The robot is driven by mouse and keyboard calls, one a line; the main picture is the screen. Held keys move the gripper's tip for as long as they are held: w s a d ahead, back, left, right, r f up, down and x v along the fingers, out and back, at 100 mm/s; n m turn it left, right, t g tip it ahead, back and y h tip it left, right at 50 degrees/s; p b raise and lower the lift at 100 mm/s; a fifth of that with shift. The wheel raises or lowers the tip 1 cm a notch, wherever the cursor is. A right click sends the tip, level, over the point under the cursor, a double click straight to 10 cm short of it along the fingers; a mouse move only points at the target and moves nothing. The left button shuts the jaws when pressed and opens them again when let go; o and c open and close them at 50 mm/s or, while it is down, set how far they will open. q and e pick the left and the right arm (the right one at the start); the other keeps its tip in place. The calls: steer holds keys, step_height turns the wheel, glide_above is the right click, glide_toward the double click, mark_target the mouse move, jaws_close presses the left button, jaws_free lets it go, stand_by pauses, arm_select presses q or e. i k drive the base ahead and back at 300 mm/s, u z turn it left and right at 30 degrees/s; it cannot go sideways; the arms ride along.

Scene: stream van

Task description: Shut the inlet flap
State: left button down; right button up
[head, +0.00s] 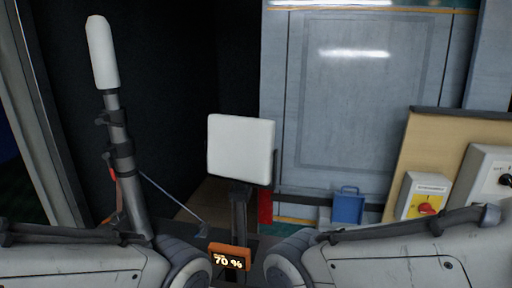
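No part in the head view is clearly marked as the inlet flap. A small blue piece (348,206) with a handle-like loop on top is low on the grey-blue wall panel, right of centre; I cannot tell whether it is the flap, or whether it is open or shut. Links of my two arms cross the bottom of the view from left and right. Both grippers are out of view.
A white square panel (240,148) on a dark post stands in the middle, above an orange display (230,258) reading 70 %. A white-topped pole (103,55) stands left. At right, a tan board (420,150) carries a box with a red knob (427,209).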

mark_target(347, 207)
steer(key=z, duration=0.5)
steer(key=k, duration=0.55)
steer(key=z, duration=0.25)
steer(key=i, duration=0.6)
steer(key=u, duration=0.55)
steer(key=i, duration=0.85)
steer(key=u, duration=0.15)
